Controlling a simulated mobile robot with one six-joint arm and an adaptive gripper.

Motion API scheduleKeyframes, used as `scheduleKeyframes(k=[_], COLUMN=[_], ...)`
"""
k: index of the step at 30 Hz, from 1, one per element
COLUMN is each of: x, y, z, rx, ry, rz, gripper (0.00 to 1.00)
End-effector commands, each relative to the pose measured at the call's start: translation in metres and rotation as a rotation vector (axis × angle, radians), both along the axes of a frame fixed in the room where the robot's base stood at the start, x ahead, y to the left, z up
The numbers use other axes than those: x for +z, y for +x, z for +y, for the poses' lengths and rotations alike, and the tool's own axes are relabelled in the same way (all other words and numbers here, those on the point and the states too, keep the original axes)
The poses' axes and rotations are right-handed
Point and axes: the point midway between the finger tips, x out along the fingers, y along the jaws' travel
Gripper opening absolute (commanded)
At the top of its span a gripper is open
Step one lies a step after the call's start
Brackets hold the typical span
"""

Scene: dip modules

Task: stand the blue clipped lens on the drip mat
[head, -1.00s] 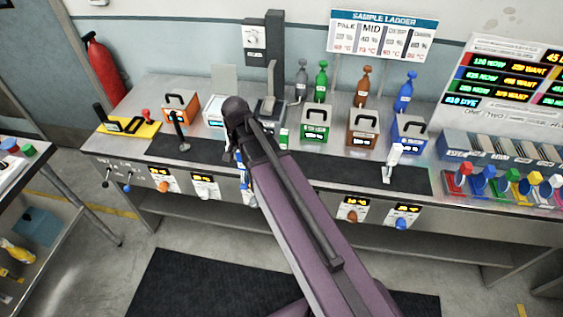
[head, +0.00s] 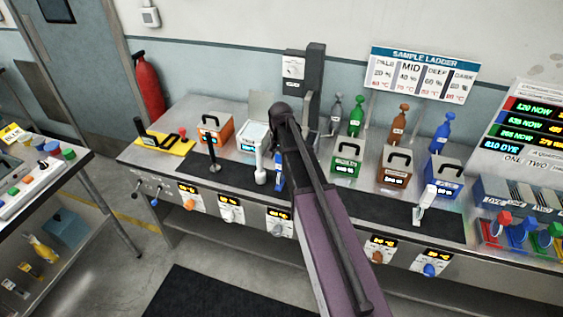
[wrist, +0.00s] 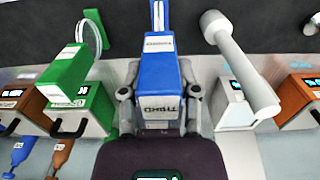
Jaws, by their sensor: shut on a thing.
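The blue clipped lens shows in the wrist view as a long blue labelled body (wrist: 158,78), upright in the picture between my fingers. My gripper (wrist: 158,108) is shut on it. In the head view, a blue sliver (head: 279,172) shows just below my gripper, which my arm mostly hides. The lens glass cannot be made out. The drip mat appears to be the dark strip (head: 375,208) along the front of the bench. My gripper is over its middle part. Whether the blue piece touches the mat cannot be told.
A white stand-like tool (head: 260,168) is close to the left of the blue piece. A black one (head: 212,152) and another white one (head: 425,203) stand on the mat. Behind are a white module (head: 254,135), a green module (head: 346,160) and bottles. The mat's right middle is clear.

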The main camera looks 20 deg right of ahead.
Motion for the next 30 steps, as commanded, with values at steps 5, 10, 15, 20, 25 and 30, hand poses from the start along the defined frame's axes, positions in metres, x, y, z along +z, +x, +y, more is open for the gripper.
scheduleKeyframes(k=[5, 10, 15, 20, 25, 30], x=[-0.001, -0.001, -0.001, -0.002, -0.014, -0.029], y=[0.013, 0.012, 0.013, 0.020, 0.024, 0.024], z=[-0.006, -0.006, -0.006, -0.009, -0.012, -0.012], rx=[0.000, 0.001, 0.001, 0.001, 0.001, 0.002], ry=[0.000, 0.000, 0.000, 0.000, 0.000, 0.000], rz=[0.000, 0.000, 0.000, 0.000, 0.000, 0.000], gripper=[0.00, 0.00, 0.00, 0.00, 0.00, 0.00])
